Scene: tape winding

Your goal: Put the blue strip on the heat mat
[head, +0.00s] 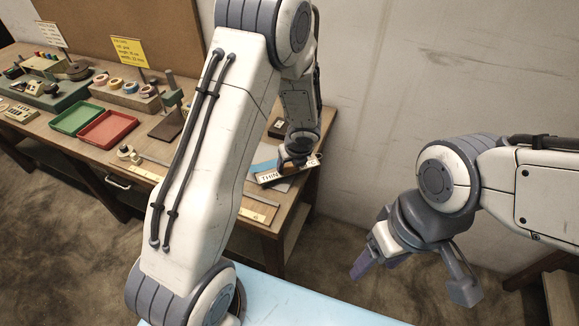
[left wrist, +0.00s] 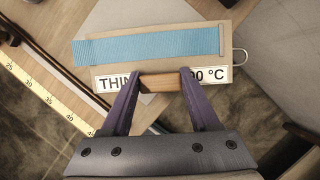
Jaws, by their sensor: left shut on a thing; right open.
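The blue strip (left wrist: 155,46) lies flat along a tan card with a wire hook at its right end and a white label (left wrist: 220,75) reading "THIN" and "°C", partly covered. My left gripper (left wrist: 157,80) is shut on a wooden grip at the card's near edge. In the head view the blue strip (head: 264,165) shows at the right end of the workbench, beside my left gripper (head: 291,163). A grey flat sheet (head: 283,185) lies under the card; I cannot tell if it is the heat mat. My right gripper (head: 414,276) is open and empty, away from the bench.
The bench holds a green tray (head: 76,117), a red tray (head: 107,129), tape rolls and several tools at the left. A ruler (left wrist: 50,100) lies left of the card. A pale blue surface (head: 290,300) is at the bottom of the head view. A wall stands behind.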

